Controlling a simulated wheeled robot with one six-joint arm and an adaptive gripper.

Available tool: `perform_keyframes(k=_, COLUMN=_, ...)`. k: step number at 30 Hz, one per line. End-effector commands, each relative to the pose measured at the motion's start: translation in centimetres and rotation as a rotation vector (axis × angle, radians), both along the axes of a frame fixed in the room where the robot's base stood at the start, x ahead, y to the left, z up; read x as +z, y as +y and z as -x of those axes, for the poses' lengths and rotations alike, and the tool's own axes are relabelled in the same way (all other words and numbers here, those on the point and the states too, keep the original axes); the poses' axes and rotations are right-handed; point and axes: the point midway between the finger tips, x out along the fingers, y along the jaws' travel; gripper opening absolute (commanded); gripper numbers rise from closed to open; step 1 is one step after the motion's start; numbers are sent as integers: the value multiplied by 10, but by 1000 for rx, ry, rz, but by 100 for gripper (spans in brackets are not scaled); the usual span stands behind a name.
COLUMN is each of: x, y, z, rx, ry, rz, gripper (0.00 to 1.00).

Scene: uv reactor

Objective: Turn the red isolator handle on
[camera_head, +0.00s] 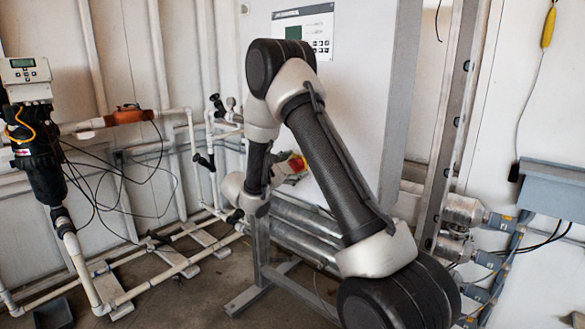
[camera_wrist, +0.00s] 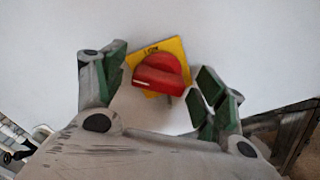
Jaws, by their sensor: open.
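The red isolator handle (camera_wrist: 160,74) sits on a yellow plate (camera_wrist: 177,46) on the white cabinet face in the wrist view. Lettering on the plate above the handle looks like "I ON". The handle's grip bar lies roughly crosswise in the picture, slightly tilted. My gripper (camera_wrist: 161,86) is open, with one green-padded finger on each side of the handle and a gap to both.
The white cabinet (camera_head: 350,110) carries a control panel (camera_head: 304,32) at its upper part. Metal reactor tubes (camera_head: 300,232) run below it. White pipework (camera_head: 160,285) and a black filter unit (camera_head: 40,165) stand at left. A grey box (camera_head: 550,190) is at right.

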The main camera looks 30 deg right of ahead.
Motion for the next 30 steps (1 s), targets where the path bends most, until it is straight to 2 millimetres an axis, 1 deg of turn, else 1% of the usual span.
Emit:
perform_keyframes(k=5, x=0, y=4, z=1, rx=1, ry=0, rz=0, gripper=71)
perform_keyframes(k=8, x=0, y=15, z=4, rx=4, ry=1, rz=0, gripper=71)
perform_keyframes(k=11, x=0, y=34, z=11, rx=6, ry=1, rz=0, gripper=71)
perform_keyframes(k=15, x=0, y=65, z=22, rx=6, ry=1, rz=0, gripper=71)
perform_keyframes(k=18, x=0, y=84, z=29, rx=5, ry=0, rz=0, gripper=71)
perform_keyframes(k=21, x=0, y=99, z=35, rx=4, ry=0, rz=0, gripper=71)
perform_keyframes(k=25, x=0, y=110, z=39, rx=1, ry=0, rz=0, gripper=71)
perform_keyframes(k=30, x=0, y=113, z=41, rx=0, ry=0, rz=0, gripper=71)
